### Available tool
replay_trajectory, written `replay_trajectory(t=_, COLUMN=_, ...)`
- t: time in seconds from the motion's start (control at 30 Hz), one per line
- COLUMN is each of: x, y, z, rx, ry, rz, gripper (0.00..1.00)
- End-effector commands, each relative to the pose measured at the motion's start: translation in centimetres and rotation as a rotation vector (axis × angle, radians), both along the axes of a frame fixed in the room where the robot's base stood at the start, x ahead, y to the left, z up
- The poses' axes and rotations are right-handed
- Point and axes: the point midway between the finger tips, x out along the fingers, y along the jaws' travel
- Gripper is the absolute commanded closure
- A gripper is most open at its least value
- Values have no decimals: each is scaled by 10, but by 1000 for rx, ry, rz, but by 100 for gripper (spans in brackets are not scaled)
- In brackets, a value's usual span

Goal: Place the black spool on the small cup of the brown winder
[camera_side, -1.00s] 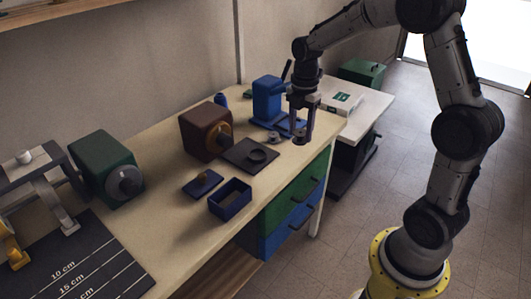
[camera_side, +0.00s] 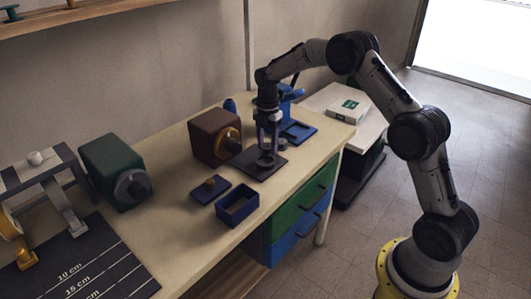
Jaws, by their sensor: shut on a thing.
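The brown winder (camera_side: 211,137) is a brown box with a tan and dark disc on its right face, standing mid-bench. A dark square plate (camera_side: 246,169) lies in front of it, with a dark round ring-shaped cup (camera_side: 266,161) on it. My gripper (camera_side: 267,148) points straight down at this cup, shut on the black spool. The spool is small and dark between the fingers and mostly blends with them and the cup. I cannot tell whether it touches the cup.
A blue machine (camera_side: 297,110) with a blue plate (camera_side: 299,133) stands behind my gripper. A small grey part (camera_side: 281,143) is just right of it. A green machine (camera_side: 116,170) stands left.

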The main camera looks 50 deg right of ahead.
Motion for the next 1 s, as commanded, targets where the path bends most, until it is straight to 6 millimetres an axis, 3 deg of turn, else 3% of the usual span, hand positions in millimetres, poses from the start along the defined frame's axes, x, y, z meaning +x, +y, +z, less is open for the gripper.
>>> replay_trajectory(t=0.23, x=10, y=-2, z=-12, rx=0, ry=-1, rz=0, gripper=100)
replay_trajectory(t=0.47, x=10, y=-2, z=-41, rx=0, ry=0, rz=0, gripper=100)
replay_trajectory(t=0.87, x=10, y=-2, z=-46, rx=0, ry=-1, rz=0, gripper=100)
replay_trajectory(t=0.9, x=11, y=-2, z=-45, rx=-1, ry=-2, rz=0, gripper=42)
replay_trajectory(t=1.0, x=11, y=-2, z=-45, rx=-1, ry=-2, rz=0, gripper=24)
